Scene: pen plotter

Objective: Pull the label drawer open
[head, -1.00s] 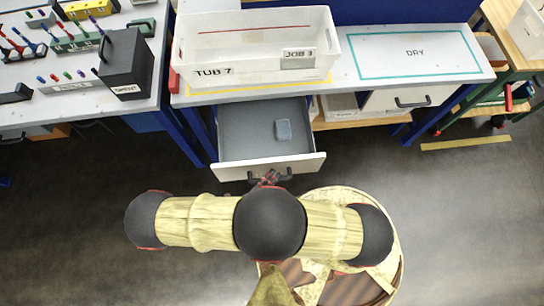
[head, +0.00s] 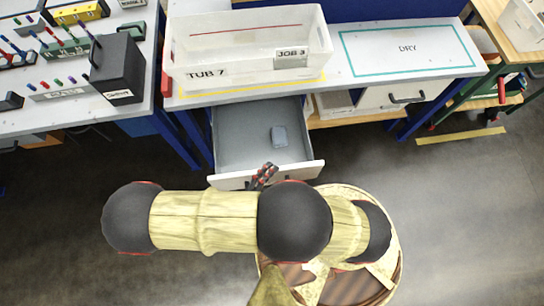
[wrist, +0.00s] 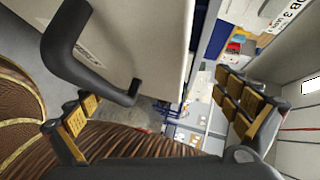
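My gripper (head: 263,177) is at the drawer front. The wrist view shows its fingers (wrist: 155,105) spread wide, with the handle not clasped between them.
A clear tub (head: 250,52) marked TUB 7 and JOB 3 stands on the bench above. Right of it are a DRY area (head: 405,48) and a closed drawer (head: 385,97) below. A side table (head: 60,120) with pens and a black box is at left. The floor in front is clear.

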